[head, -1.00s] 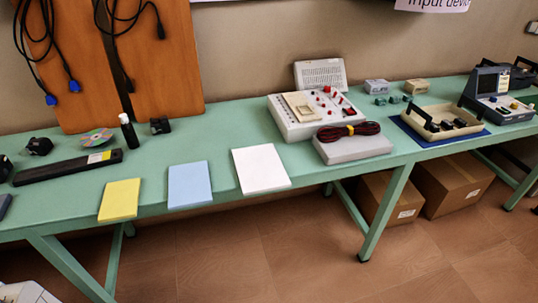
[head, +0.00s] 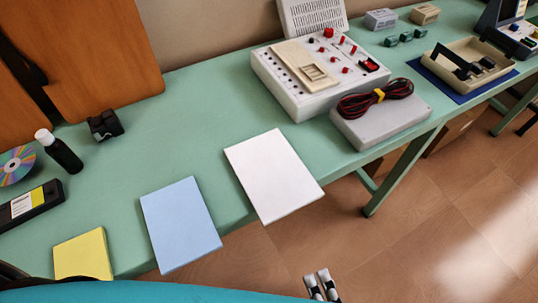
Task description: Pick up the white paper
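The white paper (head: 274,176) is a flat white sheet or thin stack on the green table, with its near end at the table's front edge. It lies right of a blue sheet (head: 181,222) and a yellow sheet (head: 83,254). My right gripper (head: 321,285) shows only its two fingertips at the bottom edge of the view, below and right of the white paper and apart from it. The tips are close together with nothing visible between them; how far they are open is unclear. My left gripper is not in view.
The green table (head: 205,120) has clear room behind the sheets. A grey box with red-black cables (head: 377,98) and a white control unit (head: 315,80) stand right of and behind the white paper. A dark bottle (head: 60,152) and a disc (head: 15,166) are at left.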

